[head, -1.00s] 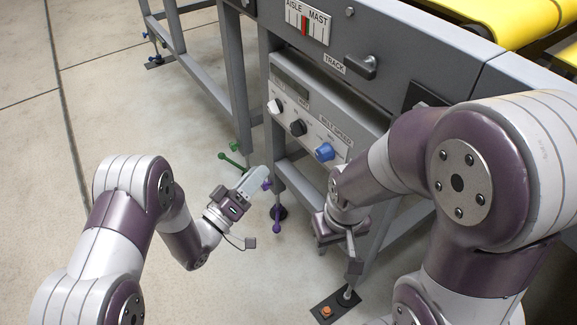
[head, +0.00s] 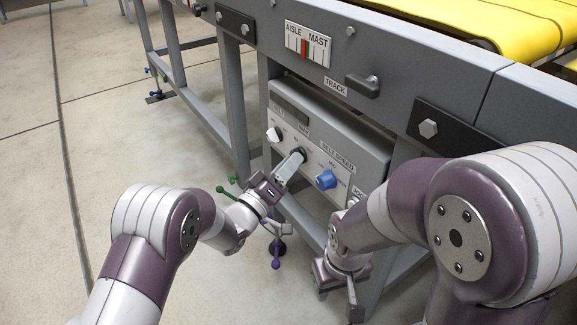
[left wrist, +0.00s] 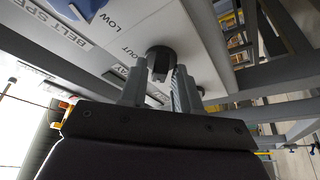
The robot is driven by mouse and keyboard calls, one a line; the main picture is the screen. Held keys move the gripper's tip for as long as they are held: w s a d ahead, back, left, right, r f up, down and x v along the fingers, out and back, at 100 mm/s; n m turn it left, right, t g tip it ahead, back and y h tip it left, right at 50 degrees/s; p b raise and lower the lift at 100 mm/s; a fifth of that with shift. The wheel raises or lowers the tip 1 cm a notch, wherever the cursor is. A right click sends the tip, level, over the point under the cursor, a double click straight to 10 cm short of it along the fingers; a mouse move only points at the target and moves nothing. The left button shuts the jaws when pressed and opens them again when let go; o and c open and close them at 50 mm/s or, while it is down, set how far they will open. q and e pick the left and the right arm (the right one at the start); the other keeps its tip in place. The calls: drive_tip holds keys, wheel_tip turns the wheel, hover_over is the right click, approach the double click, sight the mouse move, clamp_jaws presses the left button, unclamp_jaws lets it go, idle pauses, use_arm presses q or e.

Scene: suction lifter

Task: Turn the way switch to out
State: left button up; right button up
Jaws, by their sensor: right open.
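The way switch is a dark round knob (head: 298,153) on the grey control panel (head: 350,150), between a white knob and a blue knob. In the left wrist view the knob (left wrist: 161,58) shows close up beside the printed words OUT and WAY. My left gripper (head: 290,164) is at the knob. In the left wrist view its two fingers (left wrist: 158,84) stand apart with the knob at and between their tips; I cannot tell whether they touch it. My right gripper (head: 338,284) is open and empty, low in front of the panel. The knob's pointer is not readable.
The white knob (head: 274,134) and blue belt speed knob (head: 326,179) flank the switch closely. Above are the track handle (head: 362,86) and the aisle/mast gauge (head: 307,44). Yellow belts (head: 450,20) run on top. Open floor (head: 100,130) lies to the left.

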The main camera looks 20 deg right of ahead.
use_arm(q)
clamp_jaws()
drive_tip(key=m+g+h+b, duration=0.1)
drive_tip(key=m+g, duration=0.2)
drive_tip(key=m, duration=0.5)
drive_tip(key=w+m+g+h+b, duration=0.1)
drive_tip(key=m+g, duration=0.3)
drive_tip(key=m, duration=0.5)
drive_tip(key=m+g+h+b, duration=0.2)
drive_tip(key=m+g+b, duration=0.1)
drive_tip(key=m, duration=0.5)
drive_tip(key=shift+w+a+g, duration=0.2)
drive_tip(key=shift+a+g, duration=0.1)
drive_tip(key=shift+g, duration=0.2)
drive_tip(key=shift+m, duration=0.4)
drive_tip(key=shift+o, duration=1.8)
unclamp_jaws()
